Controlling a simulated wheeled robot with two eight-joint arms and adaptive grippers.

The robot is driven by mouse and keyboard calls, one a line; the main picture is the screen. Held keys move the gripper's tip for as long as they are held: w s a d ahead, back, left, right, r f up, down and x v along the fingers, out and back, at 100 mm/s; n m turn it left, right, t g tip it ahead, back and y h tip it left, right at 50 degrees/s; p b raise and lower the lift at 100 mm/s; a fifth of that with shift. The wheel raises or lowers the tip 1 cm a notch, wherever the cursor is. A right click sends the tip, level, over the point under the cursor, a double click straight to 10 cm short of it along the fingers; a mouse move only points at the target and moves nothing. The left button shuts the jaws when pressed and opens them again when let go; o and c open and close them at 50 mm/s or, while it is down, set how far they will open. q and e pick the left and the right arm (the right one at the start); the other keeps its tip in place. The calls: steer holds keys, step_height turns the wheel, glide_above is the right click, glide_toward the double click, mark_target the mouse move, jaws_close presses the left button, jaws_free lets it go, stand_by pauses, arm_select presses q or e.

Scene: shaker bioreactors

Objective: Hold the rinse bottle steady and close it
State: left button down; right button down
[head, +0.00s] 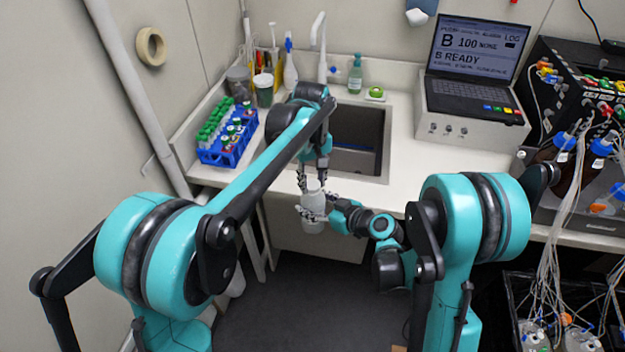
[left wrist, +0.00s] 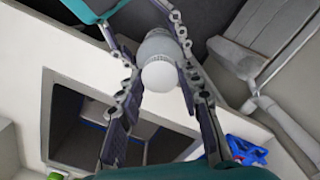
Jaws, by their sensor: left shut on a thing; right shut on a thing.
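The rinse bottle (head: 313,222) is a pale, whitish bottle, held roughly upright in front of the counter edge. My right gripper (head: 314,214) comes from the right and is shut around its body. My left gripper (head: 314,184) reaches down from above and is shut on the white cap (left wrist: 159,75) at the bottle's top. In the left wrist view the cap lies in line with the greyer bottle body (left wrist: 160,46). Whether the cap is seated on the neck or slightly apart cannot be told. The fingers partly hide the bottle.
The sink (head: 357,138) lies just behind the bottle. A blue rack (head: 222,157) of capped tubes stands on the counter at left. A laptop on a box (head: 470,113) and bottles with tubing stand at right. Open floor (head: 300,300) lies below the bottle.

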arm_select(q)
steer(key=m, duration=1.2)
steer(key=shift+m, duration=0.3)
steer(key=c, duration=1)
jaws_free()
steer(key=shift+c, duration=0.2)
steer(key=shift+r, duration=2.25)
steer(key=shift+c, duration=0.4)
